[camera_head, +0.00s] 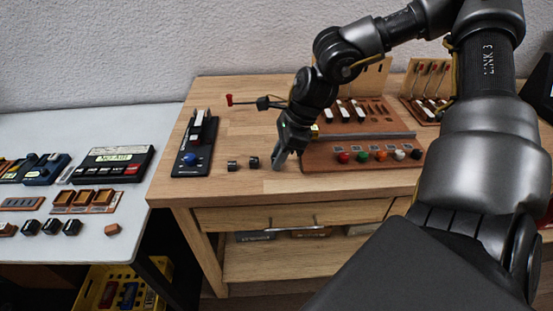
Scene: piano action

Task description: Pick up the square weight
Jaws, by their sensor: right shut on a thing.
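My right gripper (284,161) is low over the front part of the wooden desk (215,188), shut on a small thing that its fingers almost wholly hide. Its shape cannot be made out. Two small dark block-like weights (232,166) and (254,162) stand on the desk just left of the gripper, apart from it and from each other. They are too small to tell which is square. My left gripper is not in view.
A dark device with a blue knob (190,158) stands left of the weights. A brown panel with coloured buttons (361,156) lies close to the right of the gripper. A red-tipped lever (229,99) is behind. A white table (140,215) with several blocks is at left.

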